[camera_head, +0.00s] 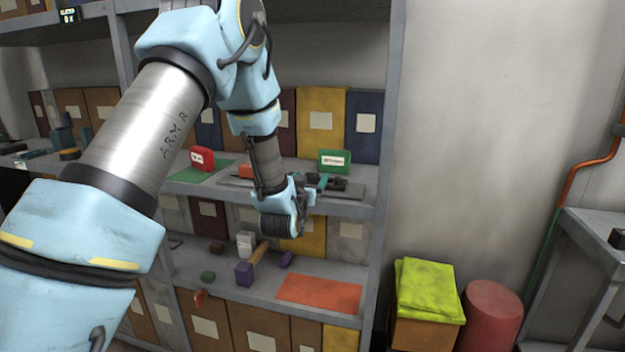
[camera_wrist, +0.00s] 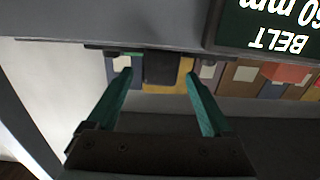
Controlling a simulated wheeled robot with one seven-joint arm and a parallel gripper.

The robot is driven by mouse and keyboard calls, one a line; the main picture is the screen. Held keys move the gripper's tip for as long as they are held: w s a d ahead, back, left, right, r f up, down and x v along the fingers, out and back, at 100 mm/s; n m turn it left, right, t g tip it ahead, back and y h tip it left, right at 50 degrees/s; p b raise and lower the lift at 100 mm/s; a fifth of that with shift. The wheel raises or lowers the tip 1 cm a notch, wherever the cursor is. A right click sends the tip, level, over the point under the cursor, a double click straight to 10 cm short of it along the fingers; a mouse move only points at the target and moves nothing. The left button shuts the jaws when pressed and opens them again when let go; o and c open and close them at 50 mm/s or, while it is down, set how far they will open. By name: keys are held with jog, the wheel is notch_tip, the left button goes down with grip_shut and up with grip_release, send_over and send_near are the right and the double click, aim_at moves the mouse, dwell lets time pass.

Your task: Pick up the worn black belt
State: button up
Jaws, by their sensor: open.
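A dark, blocky piece that looks like the black belt (camera_wrist: 160,68) shows between the fingertips in the wrist view; its wear cannot be made out. In the head view a small black shape (camera_head: 339,184) lies on the grey tray (camera_head: 350,193) on the middle shelf, beside my fingers. My gripper (camera_head: 322,181) is low over this tray, pointing right. In the wrist view my gripper (camera_wrist: 160,75) has its two teal fingers wide apart, one on each side of the dark piece. I cannot tell whether they touch it.
A green sign (camera_head: 334,161) stands behind the tray; in the wrist view the sign (camera_wrist: 275,30) reads BELT, upside down. A red sign (camera_head: 202,159) stands further left. The shelf's upright (camera_head: 388,150) is close on the right. A mallet (camera_head: 246,272) and an orange mat (camera_head: 320,293) lie below.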

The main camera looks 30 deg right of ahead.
jog(key=shift+x, duration=1.2)
grip_shut()
